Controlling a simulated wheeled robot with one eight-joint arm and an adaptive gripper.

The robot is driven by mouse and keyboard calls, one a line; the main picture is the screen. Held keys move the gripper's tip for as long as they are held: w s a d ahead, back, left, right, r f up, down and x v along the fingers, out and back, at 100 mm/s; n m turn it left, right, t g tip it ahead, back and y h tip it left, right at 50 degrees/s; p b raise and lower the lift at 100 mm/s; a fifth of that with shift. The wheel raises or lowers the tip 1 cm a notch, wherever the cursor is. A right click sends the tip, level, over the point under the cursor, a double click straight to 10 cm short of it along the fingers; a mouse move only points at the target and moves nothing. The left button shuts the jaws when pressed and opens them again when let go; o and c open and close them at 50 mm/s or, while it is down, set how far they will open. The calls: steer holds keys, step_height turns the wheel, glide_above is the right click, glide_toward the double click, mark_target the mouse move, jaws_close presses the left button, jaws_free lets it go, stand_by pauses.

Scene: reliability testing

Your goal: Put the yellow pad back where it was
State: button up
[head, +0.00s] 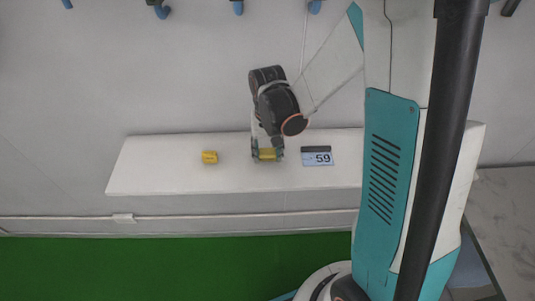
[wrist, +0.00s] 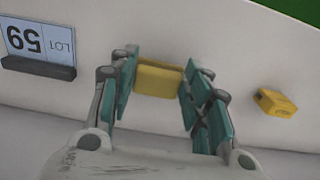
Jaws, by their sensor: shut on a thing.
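The yellow pad (wrist: 158,80) is a flat yellow block between the teal fingers of my gripper (wrist: 157,85) in the wrist view. My gripper is shut on it. In the head view my gripper (head: 267,154) is over the white shelf, with the yellow pad (head: 267,155) showing between its fingers. I cannot tell whether the pad touches the shelf surface.
A small yellow block (head: 209,157) sits on the white shelf (head: 150,178) to the left of my gripper; it also shows in the wrist view (wrist: 274,103). A sign reading 59 (head: 318,157) stands to the right. Shelf surface between them is bare.

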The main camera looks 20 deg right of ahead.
steer(key=shift+f, duration=0.7)
steer(key=o, duration=0.9)
steer(key=shift+o, duration=0.2)
